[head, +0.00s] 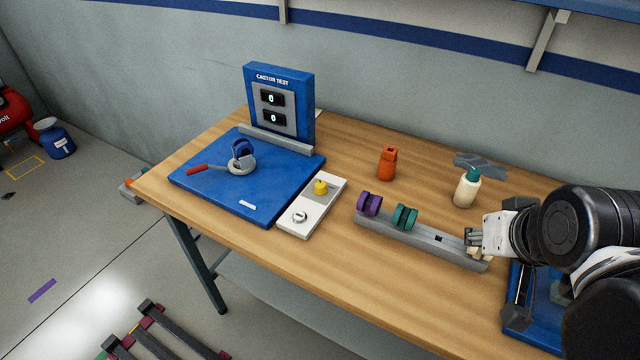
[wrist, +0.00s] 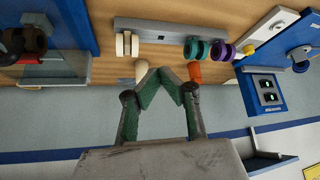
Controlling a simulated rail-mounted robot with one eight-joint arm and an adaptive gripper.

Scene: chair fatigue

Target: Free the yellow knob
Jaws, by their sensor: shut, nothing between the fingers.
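The yellow knob (head: 320,187) stands on a grey patch of a white plate (head: 292,230), beside the blue base of the castor test stand. A small round metal ring (head: 300,217) sits nearer the front of that plate. The knob also shows small in the wrist view (wrist: 249,49), at upper right. My gripper (head: 472,241) is at the right of the table near the end of the grey rail, well apart from the knob. In the wrist view my gripper (wrist: 162,72) has its green-padded fingers tilted together at the tips, with nothing held.
The grey rail (head: 425,238) carries a purple castor (head: 369,204) and a green castor (head: 404,217). An orange bottle (head: 387,163) and a cream bottle (head: 467,188) stand behind it. A red-handled lever (head: 208,168) and blue castor (head: 241,150) are on the blue base.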

